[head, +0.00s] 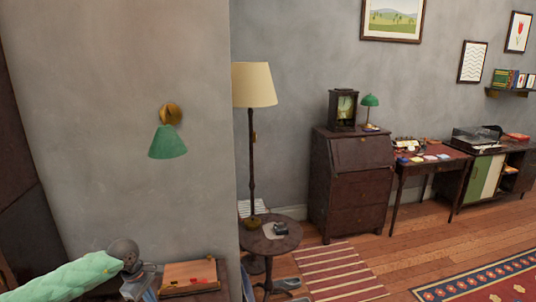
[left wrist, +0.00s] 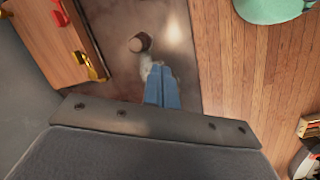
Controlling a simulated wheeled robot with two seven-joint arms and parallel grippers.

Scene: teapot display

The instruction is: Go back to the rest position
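My left gripper (head: 148,290) is low at the left in the head view, at the end of my pale green arm, beside a wooden box (head: 188,270) with small red parts. In the left wrist view my left gripper (left wrist: 160,78) shows two blue fingers side by side with no clear gap. A small pale thing (left wrist: 147,64) shows just past the fingertips; whether they touch it I cannot tell. The box (left wrist: 58,45), with red and yellow parts, is at upper left there. My right gripper is in neither view.
A small round brown-topped thing (left wrist: 139,43) lies past the fingertips. A floor lamp (head: 254,85) and round side table (head: 270,238) stand right of the wall corner. A bureau (head: 350,190) is farther back.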

